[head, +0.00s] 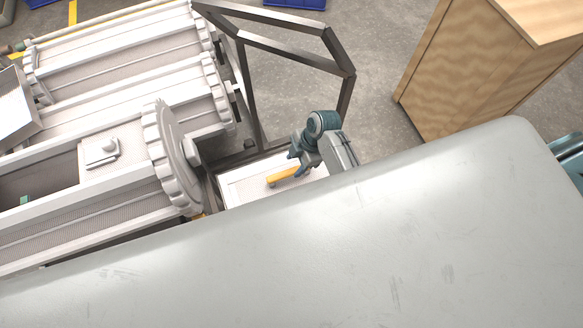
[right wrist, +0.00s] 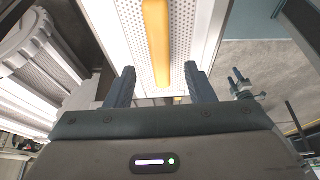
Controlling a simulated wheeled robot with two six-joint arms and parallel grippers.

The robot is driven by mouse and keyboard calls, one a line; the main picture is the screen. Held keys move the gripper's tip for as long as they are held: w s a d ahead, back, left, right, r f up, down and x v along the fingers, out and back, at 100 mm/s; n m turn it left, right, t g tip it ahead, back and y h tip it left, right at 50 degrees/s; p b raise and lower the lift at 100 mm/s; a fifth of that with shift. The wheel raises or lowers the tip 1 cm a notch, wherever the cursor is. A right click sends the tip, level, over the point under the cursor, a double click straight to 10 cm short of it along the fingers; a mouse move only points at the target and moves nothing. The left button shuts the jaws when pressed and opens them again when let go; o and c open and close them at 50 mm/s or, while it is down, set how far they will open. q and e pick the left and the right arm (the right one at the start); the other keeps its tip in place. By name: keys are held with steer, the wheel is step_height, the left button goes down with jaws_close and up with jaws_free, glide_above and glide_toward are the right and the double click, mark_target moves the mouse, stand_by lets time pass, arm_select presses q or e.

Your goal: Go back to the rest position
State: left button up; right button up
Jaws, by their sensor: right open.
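My right gripper (head: 296,157) is at the middle of the head view, above a white perforated panel (head: 240,188). In the right wrist view its two dark blue fingers (right wrist: 160,85) are spread apart with nothing held between them. A yellow bar (head: 285,175) lies along the panel beside the fingers. In the right wrist view the bar (right wrist: 156,40) runs lengthwise ahead of the gap between the fingers. I cannot tell the exact distance to it. My left gripper cannot be made out in the head view.
White plating barrels (head: 120,90) with toothed end wheels fill the left. One barrel has an opening and a small white piece on it (head: 101,152). A dark metal frame (head: 290,50) stands behind my right arm. A wooden cabinet (head: 470,75) stands at the upper right.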

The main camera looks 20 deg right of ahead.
steer(key=s+d+r+m+t+h, duration=0.45)
steer(key=s+d+r+m, duration=0.75)
steer(key=s+r+m, duration=0.55)
step_height(320, 180, down, 32)
steer(key=w+d+g+b, duration=0.1)
steer(key=d+g+b, duration=0.1)
steer(key=d, duration=0.1)
steer(key=s+d+f+g+b, duration=0.1)
steer(key=s+f, duration=1.7)
steer(key=f, duration=0.4)
steer(key=shift+s+h+b, duration=0.35)
steer(key=shift+s+b, duration=0.05)
steer(key=shift+d+m, duration=0.1)
steer(key=shift+m, duration=0.15)
